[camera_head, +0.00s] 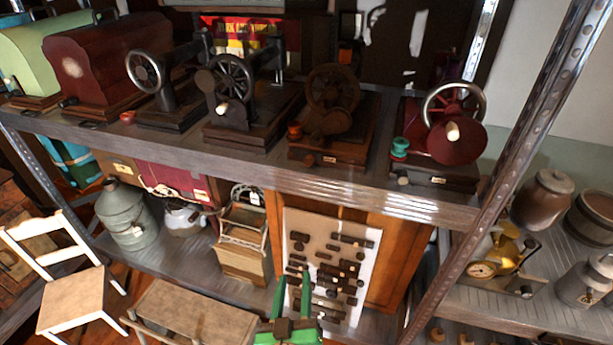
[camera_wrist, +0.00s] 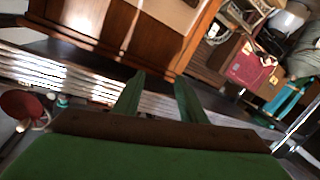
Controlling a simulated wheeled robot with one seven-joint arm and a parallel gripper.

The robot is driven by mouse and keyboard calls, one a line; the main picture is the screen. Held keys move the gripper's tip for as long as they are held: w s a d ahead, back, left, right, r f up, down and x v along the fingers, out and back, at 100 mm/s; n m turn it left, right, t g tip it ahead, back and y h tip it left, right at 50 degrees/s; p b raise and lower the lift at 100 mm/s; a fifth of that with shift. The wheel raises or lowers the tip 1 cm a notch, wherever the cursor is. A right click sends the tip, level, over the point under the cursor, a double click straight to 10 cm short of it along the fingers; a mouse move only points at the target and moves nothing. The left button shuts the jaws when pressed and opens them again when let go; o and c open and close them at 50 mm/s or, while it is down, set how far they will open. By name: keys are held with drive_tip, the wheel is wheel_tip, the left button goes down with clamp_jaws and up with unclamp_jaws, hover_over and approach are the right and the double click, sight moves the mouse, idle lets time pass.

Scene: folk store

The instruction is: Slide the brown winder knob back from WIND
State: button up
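A brown hand-crank sewing machine (camera_head: 333,88) stands on a wooden base at the middle right of the upper shelf in the head view. An orange-red spool (camera_head: 295,131) sits at its left, and a small pale label (camera_head: 308,159) is on the base front. I cannot make out the winder knob or read WIND on it. My gripper (camera_head: 294,279) is green, below and in front of the shelf, well apart from the machine. Its two fingers (camera_wrist: 158,82) are spread with nothing between them in the wrist view.
A dark red machine (camera_head: 458,138) with a teal spool (camera_head: 400,147) stands to the right, and a black machine (camera_head: 232,100) to the left. The metal shelf edge (camera_head: 380,200) lies above my gripper. A slanted metal post (camera_head: 510,150) is at the right.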

drive_tip(key=w+r+m+h, duration=0.2)
drive_tip(key=w+r, duration=0.5)
drive_tip(key=r, duration=0.4)
drive_tip(key=m+h, duration=0.2)
drive_tip(key=h, duration=0.1)
approach(307, 162)
drive_tip(key=x, duration=0.9)
drive_tip(key=shift+w+d, duration=0.1)
clamp_jaws()
